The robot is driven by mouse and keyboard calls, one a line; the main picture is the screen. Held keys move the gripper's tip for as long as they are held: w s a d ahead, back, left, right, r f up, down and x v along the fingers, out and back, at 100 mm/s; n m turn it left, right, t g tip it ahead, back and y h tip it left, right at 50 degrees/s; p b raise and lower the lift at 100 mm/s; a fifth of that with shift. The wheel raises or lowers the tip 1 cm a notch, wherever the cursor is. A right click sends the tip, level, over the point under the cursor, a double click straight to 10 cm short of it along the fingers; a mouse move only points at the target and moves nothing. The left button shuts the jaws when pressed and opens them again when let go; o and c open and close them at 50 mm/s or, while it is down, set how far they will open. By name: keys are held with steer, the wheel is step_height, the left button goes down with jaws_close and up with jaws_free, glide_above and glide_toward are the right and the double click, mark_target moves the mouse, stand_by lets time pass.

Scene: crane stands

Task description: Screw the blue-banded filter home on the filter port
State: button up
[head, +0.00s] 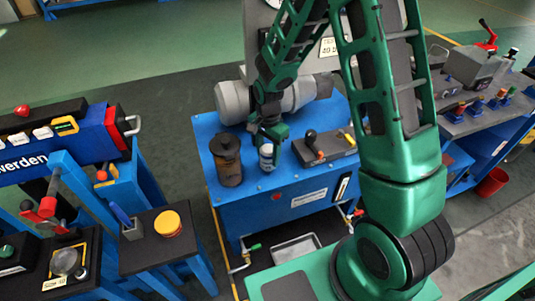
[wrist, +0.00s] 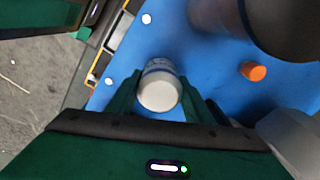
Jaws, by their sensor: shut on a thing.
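The filter (head: 266,160) is a small white can with a blue band, upright at the blue bench's near side in the head view. In the wrist view I see its pale round end (wrist: 159,94) and part of its banded side. My gripper (head: 267,136) is above it in the head view, pointing down. In the wrist view my gripper's two green fingers (wrist: 159,98) are closed on either side of the filter. The filter port is not clearly visible; I cannot tell whether the filter's lower end sits on it.
A dark brown canister (head: 227,163) stands close left of the filter. A grey motor-like cylinder (head: 233,101) is behind. The wrist view shows an orange round piece (wrist: 254,71) on the blue surface.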

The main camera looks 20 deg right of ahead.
steer(key=m, duration=0.5)
stand_by(0.3)
steer(key=m, duration=0.5)
steer(key=shift+w, duration=0.1)
stand_by(0.3)
steer(key=m, duration=0.5)
steer(key=shift+m, duration=0.3)
